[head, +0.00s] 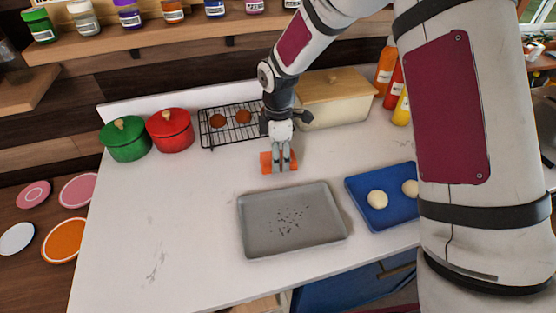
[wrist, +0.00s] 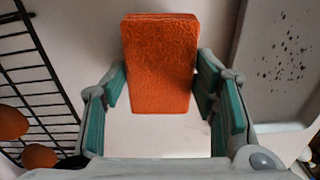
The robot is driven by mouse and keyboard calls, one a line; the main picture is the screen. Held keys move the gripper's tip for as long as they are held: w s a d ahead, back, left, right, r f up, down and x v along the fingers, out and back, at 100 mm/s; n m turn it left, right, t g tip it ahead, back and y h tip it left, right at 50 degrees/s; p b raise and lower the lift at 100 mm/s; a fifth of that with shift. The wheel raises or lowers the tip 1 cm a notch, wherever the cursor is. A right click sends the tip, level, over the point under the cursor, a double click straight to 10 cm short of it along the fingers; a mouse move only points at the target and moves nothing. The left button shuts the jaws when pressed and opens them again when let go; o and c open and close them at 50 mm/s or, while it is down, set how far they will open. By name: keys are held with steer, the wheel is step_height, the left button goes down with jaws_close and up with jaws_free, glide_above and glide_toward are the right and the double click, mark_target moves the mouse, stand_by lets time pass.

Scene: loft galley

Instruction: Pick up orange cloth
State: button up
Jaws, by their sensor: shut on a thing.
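The orange cloth (wrist: 160,65) is a folded, fuzzy block seen between my two fingers in the wrist view. In the head view the orange cloth (head: 266,163) shows on both sides of my fingers, just behind the grey tray. My gripper (head: 280,164) points down and is shut on the cloth. In the wrist view the fingers of my gripper (wrist: 161,92) press on its left and right sides. I cannot tell whether the cloth touches the counter or is slightly above it.
The grey tray (head: 262,243) with dark crumbs lies in front of the gripper. A blue board (head: 364,212) with pale dough balls is at right. A black wire rack (head: 210,143), red pot (head: 171,130), green pot (head: 124,139) and cream bread box (head: 335,104) stand behind. The counter's left part is clear.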

steer(key=s+d, duration=0.3)
steer(key=s, duration=0.1)
steer(key=s+d+r, duration=0.1)
steer(key=s+d, duration=0.3)
steer(key=s+d+r, duration=0.1)
steer(key=s+d, duration=0.2)
steer(key=s, duration=0.1)
steer(key=shift+s+d+r, duration=0.15)
steer(key=shift+r, duration=0.05)
steer(key=o, duration=0.5)
steer(key=shift+c, duration=0.2)
steer(key=c, duration=0.4)
steer(key=shift+c, duration=0.2)
